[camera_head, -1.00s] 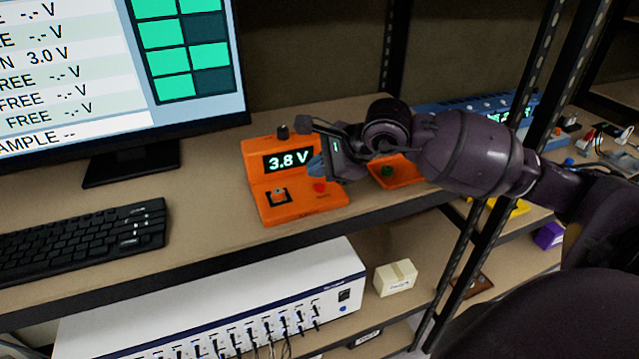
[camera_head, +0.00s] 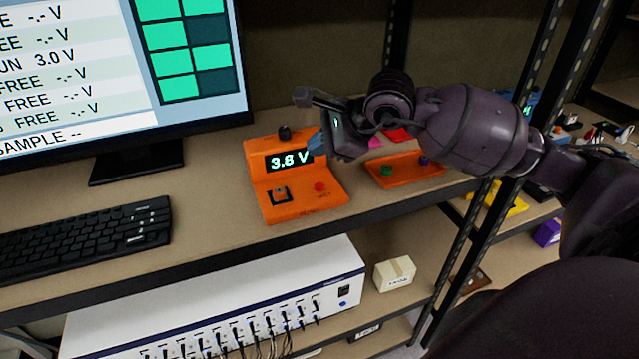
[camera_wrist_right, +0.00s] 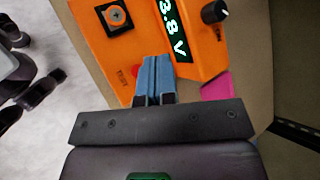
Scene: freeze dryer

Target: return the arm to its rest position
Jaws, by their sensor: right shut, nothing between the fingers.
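My right gripper (camera_head: 316,142) is in the head view, above the right side of an orange tester box (camera_head: 300,206) on the upper shelf. The tester's lit display reads about 3.8 V, and it has a red button (camera_head: 320,187) and a black knob (camera_head: 284,132). In the right wrist view the blue fingertips (camera_wrist_right: 155,76) are together with nothing between them. They overlap the tester in that view, close to the partly covered red button. In the head view they are raised clear of the button. My left gripper is not in view.
A monitor (camera_head: 118,155) and a keyboard (camera_head: 88,238) stand left of the tester. An orange tray (camera_head: 405,170) with small coloured pieces lies to the right, near a dark shelf post (camera_head: 481,225). Below are a white instrument (camera_head: 215,305) and a small box (camera_head: 395,274).

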